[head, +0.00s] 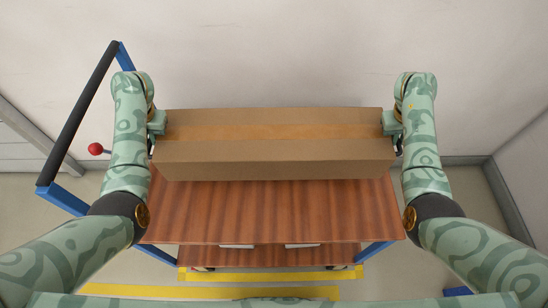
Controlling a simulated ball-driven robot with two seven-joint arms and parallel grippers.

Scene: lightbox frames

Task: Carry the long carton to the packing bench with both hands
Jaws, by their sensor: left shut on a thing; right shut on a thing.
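The long carton (275,155) is brown cardboard with a lighter tape strip along its top. It spans the middle of the head view, level from left to right, over a brown wood-topped cart (275,212). I cannot tell whether it touches the cart top. My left gripper (155,130) is shut on the carton's left end. My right gripper (393,130) is shut on its right end. The fingertips are mostly hidden by my wrists and the carton. I cannot make out a packing bench.
The cart has a blue frame with a black push handle (78,115) at the left and a lower shelf (270,256). A red ball-shaped knob (95,149) shows beside my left arm. A pale wall (275,50) stands behind. Yellow floor lines (210,292) run in front.

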